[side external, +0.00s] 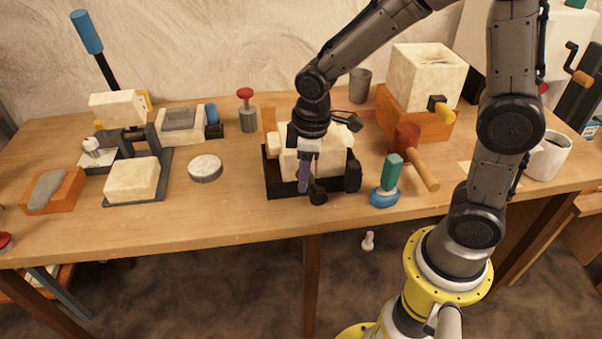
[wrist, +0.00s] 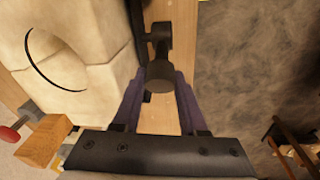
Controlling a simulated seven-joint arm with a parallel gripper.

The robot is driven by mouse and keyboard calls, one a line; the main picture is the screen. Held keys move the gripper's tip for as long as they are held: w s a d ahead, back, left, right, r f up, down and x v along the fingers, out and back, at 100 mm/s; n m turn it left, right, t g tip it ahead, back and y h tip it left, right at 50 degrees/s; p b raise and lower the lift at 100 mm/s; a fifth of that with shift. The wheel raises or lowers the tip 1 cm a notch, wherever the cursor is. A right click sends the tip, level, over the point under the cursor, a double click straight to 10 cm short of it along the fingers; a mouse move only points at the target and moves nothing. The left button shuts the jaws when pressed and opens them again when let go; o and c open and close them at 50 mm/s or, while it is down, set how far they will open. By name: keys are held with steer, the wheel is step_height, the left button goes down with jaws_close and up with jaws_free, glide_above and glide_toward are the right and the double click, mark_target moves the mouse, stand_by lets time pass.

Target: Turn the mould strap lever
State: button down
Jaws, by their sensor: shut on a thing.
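The mould is a cream block (side external: 334,162) in a black tray-like frame (side external: 281,188) at the middle of the bench. Its cream side and a dark curved line show at left in the wrist view (wrist: 70,75). The strap lever is a dark bar with a round knob (wrist: 160,73), at the mould's front side; the knob also shows in the side view (side external: 318,195). My gripper (side external: 304,188) points down at the mould's front. Its purple fingers (wrist: 158,84) are shut on the lever's knob end, one on each side. The wrist hides part of the mould.
A grey-rimmed white disc (side external: 205,168) and a red-topped stamp (side external: 247,110) are to the left. The bench's front edge is close to the lever.

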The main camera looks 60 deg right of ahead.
mark_target(324, 191)
steer(key=shift+s+d+r+t+y, duration=0.2)
steer(key=shift+s+d+t+y, duration=0.3)
steer(key=shift+t+y, duration=0.15)
steer(key=shift+s+d+r+t+y, duration=0.2)
steer(key=shift+s+d+t+y, duration=0.2)
steer(key=shift+t+y, duration=0.2)
steer(key=shift+s+d+t+y, duration=0.65)
steer(key=shift+t+y, duration=0.2)
steer(key=shift+t, duration=0.1)
steer(key=c, duration=0.7)
jaws_free()
steer(key=shift+c, duration=0.2)
steer(key=shift+d, duration=0.1)
steer(key=v, duration=1.3)
steer(key=shift+s+d, duration=0.25)
steer(key=shift+s, duration=0.1)
steer(key=shift+r, duration=0.15)
